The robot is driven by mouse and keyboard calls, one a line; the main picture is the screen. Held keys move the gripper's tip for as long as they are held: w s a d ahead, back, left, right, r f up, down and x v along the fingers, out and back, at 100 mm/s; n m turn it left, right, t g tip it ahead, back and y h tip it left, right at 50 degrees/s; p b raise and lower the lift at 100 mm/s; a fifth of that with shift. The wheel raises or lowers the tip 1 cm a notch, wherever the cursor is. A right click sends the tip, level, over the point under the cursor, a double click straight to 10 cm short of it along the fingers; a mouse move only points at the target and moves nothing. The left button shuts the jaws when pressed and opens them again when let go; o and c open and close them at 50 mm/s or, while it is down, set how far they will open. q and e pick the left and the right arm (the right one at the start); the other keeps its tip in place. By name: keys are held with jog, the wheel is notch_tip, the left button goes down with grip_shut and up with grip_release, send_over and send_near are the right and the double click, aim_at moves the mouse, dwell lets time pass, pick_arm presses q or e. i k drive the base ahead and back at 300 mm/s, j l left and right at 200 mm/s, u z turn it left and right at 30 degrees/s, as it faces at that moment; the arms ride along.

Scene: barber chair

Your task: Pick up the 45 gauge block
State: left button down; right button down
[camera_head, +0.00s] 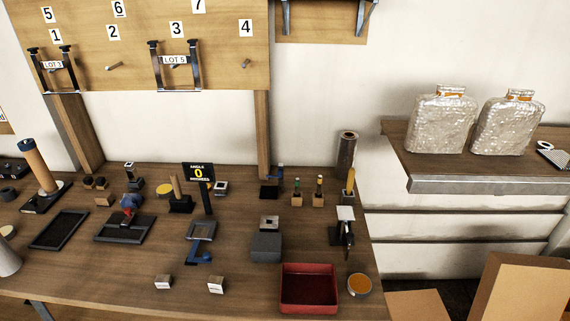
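Two small blocks with white labelled faces sit near the front of the wooden bench: a left block (163,282) and a right block (216,286). Their labels are too small to read, so I cannot tell which, if either, is the 45 gauge block. Behind them stands a black sign (199,173) reading "ANGLE 0 DEGREES", with a small blue and grey device (201,231) in front of it. Neither of my grippers is in view.
A red tray (309,267) and a round amber-topped tin (359,285) are at the front right. A dark grey block (266,246) stands behind the tray. Black trays (59,230) and small tools fill the left and back.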

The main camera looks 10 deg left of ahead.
aim_at(216, 284)
jog(key=u, duration=1.05)
